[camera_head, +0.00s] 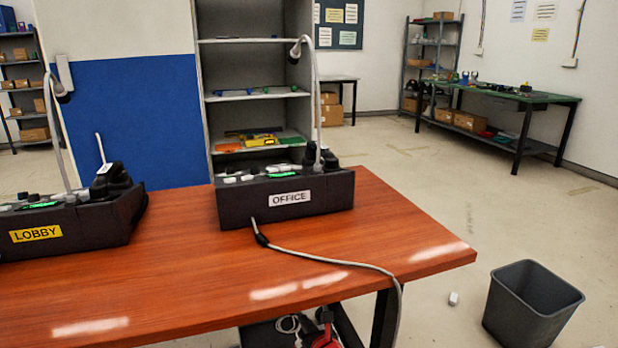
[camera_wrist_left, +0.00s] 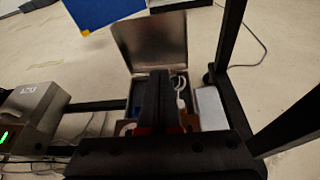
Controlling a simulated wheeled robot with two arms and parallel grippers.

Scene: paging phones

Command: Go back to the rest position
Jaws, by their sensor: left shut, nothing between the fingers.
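My left gripper (camera_wrist_left: 160,82) shows in the left wrist view as two dark fingers side by side. They are shut and hold nothing. They reach over an open metal case (camera_wrist_left: 152,42) on the floor, partly hiding what lies in it. My right gripper is in neither view. In the head view, a black paging phone labelled OFFICE (camera_head: 240,207) stands on the table (camera_head: 330,245), with a gooseneck microphone and a lit green display. A second one labelled LOBBY (camera_head: 88,228) stands at the left, partly cut off.
A grey cable (camera_head: 320,257) runs from the OFFICE phone over the table's front edge. A grey bin (camera_head: 522,312) and a small white object (camera_head: 453,298) are on the floor at right. Dark table legs (camera_wrist_left: 231,32) flank the case. A shelf unit (camera_head: 203,100) stands behind the table.

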